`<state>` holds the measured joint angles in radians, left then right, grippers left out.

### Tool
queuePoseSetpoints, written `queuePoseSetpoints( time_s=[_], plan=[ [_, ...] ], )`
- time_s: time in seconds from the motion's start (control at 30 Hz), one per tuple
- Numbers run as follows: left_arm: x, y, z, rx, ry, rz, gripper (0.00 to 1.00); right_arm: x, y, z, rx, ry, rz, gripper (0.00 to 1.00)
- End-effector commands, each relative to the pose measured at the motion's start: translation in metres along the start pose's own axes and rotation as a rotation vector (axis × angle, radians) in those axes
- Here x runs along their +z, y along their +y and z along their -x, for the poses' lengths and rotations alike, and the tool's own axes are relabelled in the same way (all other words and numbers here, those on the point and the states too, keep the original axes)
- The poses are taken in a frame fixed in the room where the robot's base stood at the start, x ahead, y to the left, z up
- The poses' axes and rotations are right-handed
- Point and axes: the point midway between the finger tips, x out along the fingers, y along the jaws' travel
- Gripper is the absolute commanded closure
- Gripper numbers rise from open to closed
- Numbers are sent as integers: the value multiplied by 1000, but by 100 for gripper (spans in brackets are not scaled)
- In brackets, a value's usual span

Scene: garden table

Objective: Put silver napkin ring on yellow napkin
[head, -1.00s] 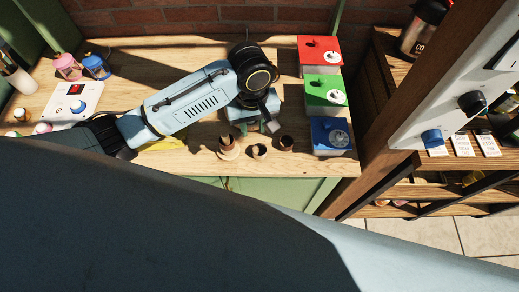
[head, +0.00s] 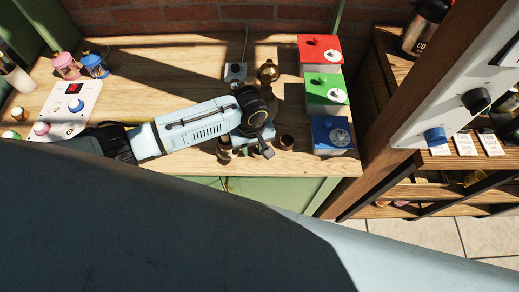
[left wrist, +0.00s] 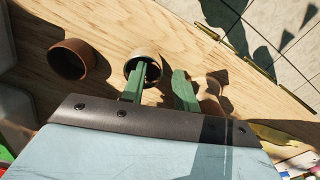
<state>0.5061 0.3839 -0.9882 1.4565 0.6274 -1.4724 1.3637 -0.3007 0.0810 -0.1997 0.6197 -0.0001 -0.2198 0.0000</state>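A pale metallic ring (left wrist: 142,62), likely the silver napkin ring, stands on the table near its front edge in the left wrist view. My left gripper (left wrist: 162,88) is low over it, its two green fingers apart. One finger overlaps the ring's opening and the other is to the right of the ring; I cannot tell whether they touch it. In the head view my left gripper (head: 254,150) hides most of this ring. A yellow strip, likely the yellow napkin (left wrist: 285,138), shows at the lower right of the wrist view; my arm hides it in the head view. My right gripper is not in view.
A brown ring (head: 286,143) stands to the right of the gripper. Another brownish ring (head: 224,151) is partly hidden on its left. Red (head: 320,48), green (head: 326,90) and blue (head: 331,135) boxes line the table's right end. The table's back middle has free room.

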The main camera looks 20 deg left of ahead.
Motion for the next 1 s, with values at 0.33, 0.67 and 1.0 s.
queuePoseSetpoints(
  time_s=[0.33,0.67,1.0],
  plan=[
    [0,0,1,1,0,-1,92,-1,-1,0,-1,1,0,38],
    [0,0,1,1,0,-1,100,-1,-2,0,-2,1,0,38],
    [0,2,39,6,1,-2,100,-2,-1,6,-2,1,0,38]
  ],
)
